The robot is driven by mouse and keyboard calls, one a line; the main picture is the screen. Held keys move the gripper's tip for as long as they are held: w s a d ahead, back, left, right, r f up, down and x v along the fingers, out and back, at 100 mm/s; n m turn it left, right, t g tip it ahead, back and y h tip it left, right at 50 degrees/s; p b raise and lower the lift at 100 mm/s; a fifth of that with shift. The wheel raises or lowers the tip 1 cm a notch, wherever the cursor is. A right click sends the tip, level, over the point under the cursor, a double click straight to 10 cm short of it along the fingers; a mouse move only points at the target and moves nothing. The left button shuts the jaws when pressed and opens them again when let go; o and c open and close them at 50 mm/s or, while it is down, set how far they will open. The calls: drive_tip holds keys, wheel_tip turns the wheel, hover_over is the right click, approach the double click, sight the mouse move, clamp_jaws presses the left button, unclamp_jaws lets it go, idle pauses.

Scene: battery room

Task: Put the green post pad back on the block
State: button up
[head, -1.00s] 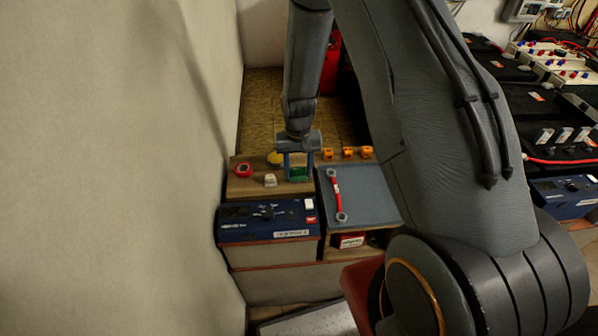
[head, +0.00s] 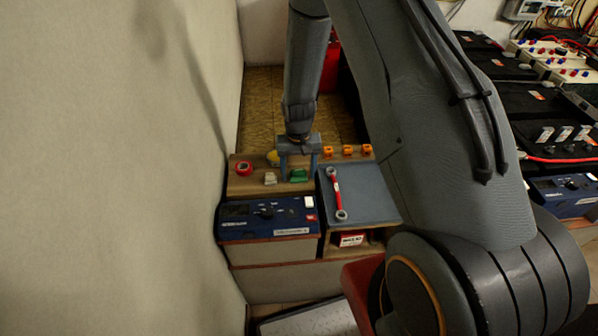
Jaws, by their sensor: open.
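The green post pad (head: 299,175) is a small green piece on the wooden block (head: 243,185), near its right end. My gripper (head: 299,178) points down over it. Its two blue fingers are apart, one on each side of the pad, with a gap visible on at least the left side. The pad appears to rest on the wood. At this size I cannot tell whether it is exactly flat or seated.
On the same wood are a red ring (head: 244,168), a whitish piece (head: 270,178) and a yellow piece (head: 273,157). Orange clips (head: 347,150) stand behind. A blue-grey tray (head: 372,195) holds a red-handled wrench (head: 338,195). A blue meter (head: 268,217) is in front.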

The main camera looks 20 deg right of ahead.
sight(298, 171)
wheel_tip(298, 171, up, 11)
drive_tip(key=b, duration=0.3)
drive_tip(key=s+r+n, duration=0.1)
drive_tip(key=s+r, duration=0.5)
drive_tip(key=s, duration=0.4)
drive_tip(key=s+r+n, duration=0.1)
drive_tip(key=s+r, duration=0.5)
drive_tip(key=s, duration=0.3)
drive_tip(key=shift+s+d+t, duration=0.15)
drive_tip(key=shift+s+t, duration=0.25)
drive_tip(key=shift+c, duration=0.3)
